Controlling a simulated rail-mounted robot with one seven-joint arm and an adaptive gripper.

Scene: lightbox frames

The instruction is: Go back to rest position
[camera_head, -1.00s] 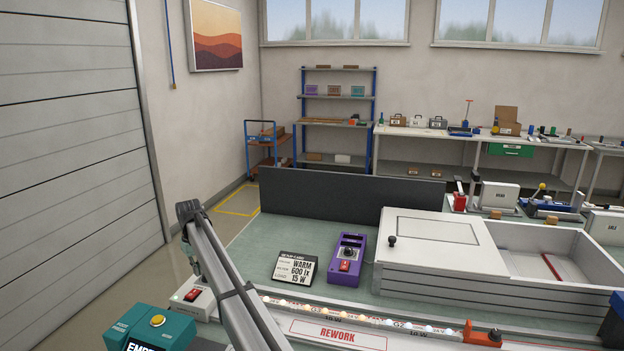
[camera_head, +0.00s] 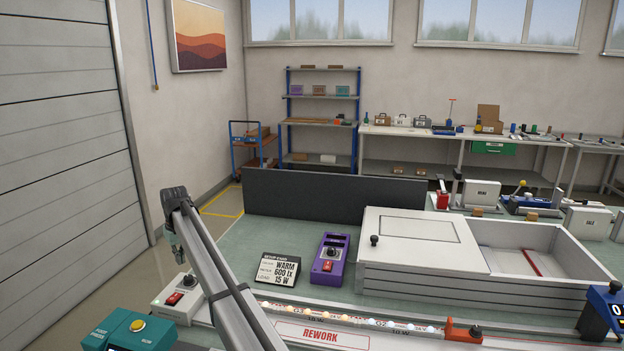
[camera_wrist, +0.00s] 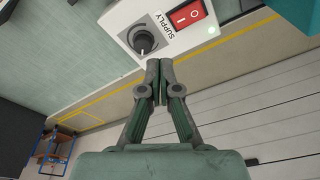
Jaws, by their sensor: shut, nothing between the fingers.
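My gripper (camera_wrist: 157,82) is shut and empty in the wrist view, its two fingertips together. It is seen over the edge of a white supply box (camera_wrist: 158,28) with a black knob (camera_wrist: 143,40) and a red rocker switch (camera_wrist: 186,14); I cannot tell the gap between them. In the head view my gripper (camera_head: 177,252) hangs at the left, behind and just above the supply box (camera_head: 178,297), partly hidden by my arm. Nothing is held.
A purple meter (camera_head: 330,259), a setup card (camera_head: 277,269) and a white lidded box (camera_head: 415,238) stand right of my arm. A lit LED strip (camera_head: 345,319) crosses the front. A teal box (camera_head: 130,330) is at front left. A dark panel (camera_head: 335,190) stands behind.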

